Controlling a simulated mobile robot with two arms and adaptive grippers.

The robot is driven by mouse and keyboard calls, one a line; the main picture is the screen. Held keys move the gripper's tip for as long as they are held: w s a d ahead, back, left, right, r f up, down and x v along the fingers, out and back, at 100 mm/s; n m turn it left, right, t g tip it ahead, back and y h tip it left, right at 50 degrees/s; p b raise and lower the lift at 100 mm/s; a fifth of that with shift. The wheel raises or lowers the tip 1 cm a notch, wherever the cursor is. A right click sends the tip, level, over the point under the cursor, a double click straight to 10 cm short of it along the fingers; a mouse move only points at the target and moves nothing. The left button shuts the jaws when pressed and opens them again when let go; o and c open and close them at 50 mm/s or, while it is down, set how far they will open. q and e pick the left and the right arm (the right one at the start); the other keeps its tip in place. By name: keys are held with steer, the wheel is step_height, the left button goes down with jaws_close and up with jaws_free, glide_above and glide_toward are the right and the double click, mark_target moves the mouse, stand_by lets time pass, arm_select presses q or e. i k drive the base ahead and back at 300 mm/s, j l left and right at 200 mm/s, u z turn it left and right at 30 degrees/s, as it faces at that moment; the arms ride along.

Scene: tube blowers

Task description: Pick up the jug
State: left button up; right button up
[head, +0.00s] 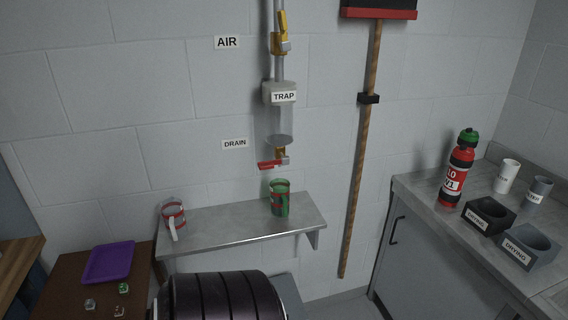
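A pale, see-through jug (173,217) with a red band and a light handle stands upright at the left end of the metal wall shelf (232,226). Neither of my grippers is in view, and nothing is touching either vessel.
Above the green vessel hang the red drain valve (272,164) and the trap (281,93). A brown table (72,286) at lower left bears a purple tray (109,262). The right counter (420,190) holds a red bottle (456,175) and drying holders. A dark ribbed cylinder blocks the bottom centre.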

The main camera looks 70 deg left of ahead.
mark_target(281, 201)
steer(key=u, duration=2.3)
steer(key=j+u, duration=0.4)
steer(key=j, duration=0.8)
steer(key=i, duration=0.05)
